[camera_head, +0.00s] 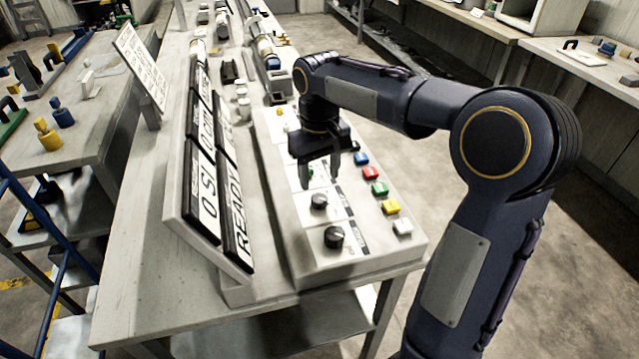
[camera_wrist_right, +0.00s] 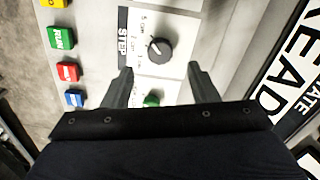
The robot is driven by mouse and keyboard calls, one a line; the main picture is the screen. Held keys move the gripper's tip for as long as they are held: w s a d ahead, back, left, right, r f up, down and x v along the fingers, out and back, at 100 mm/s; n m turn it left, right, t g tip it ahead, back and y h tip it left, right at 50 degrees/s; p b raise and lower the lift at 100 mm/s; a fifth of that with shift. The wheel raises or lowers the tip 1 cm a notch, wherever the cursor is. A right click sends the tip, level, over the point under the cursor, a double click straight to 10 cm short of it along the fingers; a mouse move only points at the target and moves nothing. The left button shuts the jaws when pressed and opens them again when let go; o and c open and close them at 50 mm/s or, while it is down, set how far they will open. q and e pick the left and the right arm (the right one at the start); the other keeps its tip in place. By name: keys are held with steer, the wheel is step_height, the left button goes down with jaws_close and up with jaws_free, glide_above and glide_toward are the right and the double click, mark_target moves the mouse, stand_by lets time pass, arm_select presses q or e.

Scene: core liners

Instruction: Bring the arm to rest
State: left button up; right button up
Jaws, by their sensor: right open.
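My right arm comes in from the right in the head view. Its right gripper (camera_head: 320,172) hangs over the control panel (camera_head: 372,258), fingers pointing down. In the right wrist view the right gripper (camera_wrist_right: 162,82) shows two separated fingers with nothing between them. A black knob (camera_wrist_right: 158,50) marked "STEP" lies just beyond the fingertips. A green button (camera_wrist_right: 152,100) shows between the fingers, partly hidden. The panel also carries blue, red, green, yellow and white buttons along its right side, with a green button (camera_head: 379,188) among them. My left gripper is not in view.
A sign board (camera_head: 205,240) with "READY" plates stands left of the panel on the workbench (camera_head: 140,290). Several cylindrical parts lie farther back. Another bench (camera_head: 100,150) stands left and a table (camera_head: 560,60) at the back right. Open floor lies right of the workbench.

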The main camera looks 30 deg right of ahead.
steer(key=shift+r, duration=0.75)
